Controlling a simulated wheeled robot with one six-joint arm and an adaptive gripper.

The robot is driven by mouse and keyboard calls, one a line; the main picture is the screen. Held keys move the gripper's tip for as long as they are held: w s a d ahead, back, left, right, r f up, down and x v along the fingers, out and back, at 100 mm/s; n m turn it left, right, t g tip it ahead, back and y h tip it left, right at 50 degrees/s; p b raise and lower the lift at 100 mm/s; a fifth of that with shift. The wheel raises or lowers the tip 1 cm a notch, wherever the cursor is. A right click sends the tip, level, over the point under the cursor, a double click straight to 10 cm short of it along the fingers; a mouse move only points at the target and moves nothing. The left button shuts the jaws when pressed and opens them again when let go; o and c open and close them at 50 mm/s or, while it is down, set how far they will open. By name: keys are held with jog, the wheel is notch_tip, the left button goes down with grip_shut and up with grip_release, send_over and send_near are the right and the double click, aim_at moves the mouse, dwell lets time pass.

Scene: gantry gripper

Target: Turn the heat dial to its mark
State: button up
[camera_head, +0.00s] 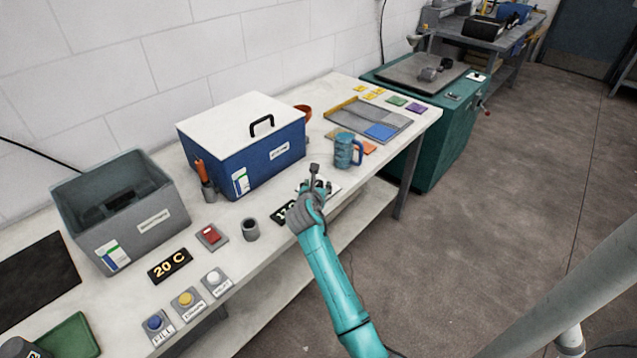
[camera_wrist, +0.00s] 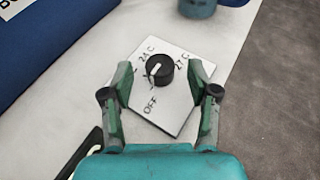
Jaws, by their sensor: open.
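The heat dial (camera_wrist: 159,70) is a black round knob with a white pointer line. It sits on a white square plate (camera_wrist: 176,108) marked OFF, 24 C and 27 C. The pointer line runs across the left part of the knob; which mark it points to is hard to tell. My gripper (camera_wrist: 160,82) is open, with one green finger on each side of the dial in the wrist view. I cannot tell whether the fingers touch it. In the head view my gripper (camera_head: 316,180) hides most of the plate and the dial.
A blue box with a white lid (camera_head: 270,160) stands behind my gripper. A blue mug (camera_head: 344,152) is close beyond it. A dark display (camera_head: 284,211) and a small grey cup (camera_head: 251,230) lie to the left. Buttons (camera_head: 188,301) line the front edge.

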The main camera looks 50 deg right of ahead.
aim_at(318, 183)
jog(key=shift+x, duration=1.65)
grip_shut()
